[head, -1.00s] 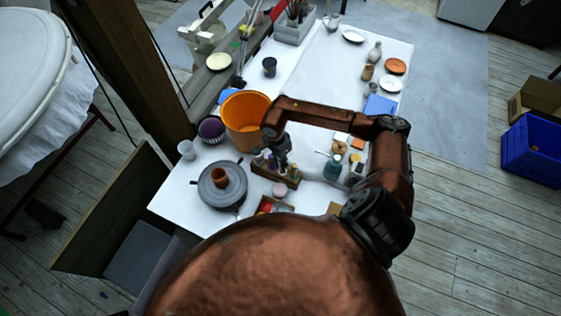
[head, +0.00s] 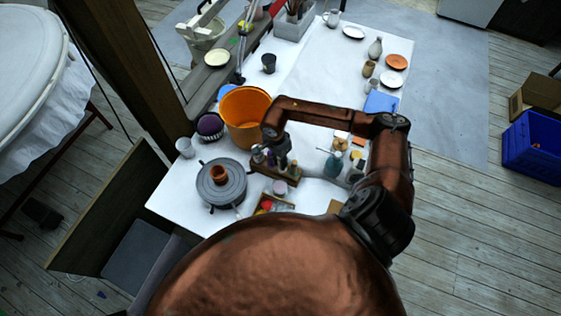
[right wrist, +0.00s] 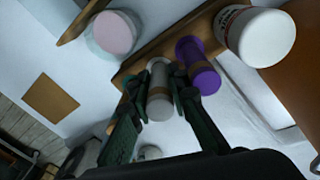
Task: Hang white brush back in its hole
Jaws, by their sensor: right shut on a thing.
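My right gripper (head: 281,158) is over the wooden rack (head: 262,176) on the white table. In the right wrist view the gripper (right wrist: 160,90) is shut on the white brush (right wrist: 160,80), a pale grey-white handle seen nearly end-on between the fingertips. The brush is at the edge of the wooden rack (right wrist: 143,62), beside a purple-handled brush (right wrist: 197,62). A larger white cylinder (right wrist: 257,36) stands at the rack's right end. Whether the white brush sits in a hole is hidden. My left gripper is not in view.
An orange bucket (head: 244,119) and a grey banding wheel (head: 221,190) with a small brown pot stand left of the rack. A pink-topped jar (head: 280,188) and a box of coloured items (head: 272,204) are close in front. The table's far middle is clear.

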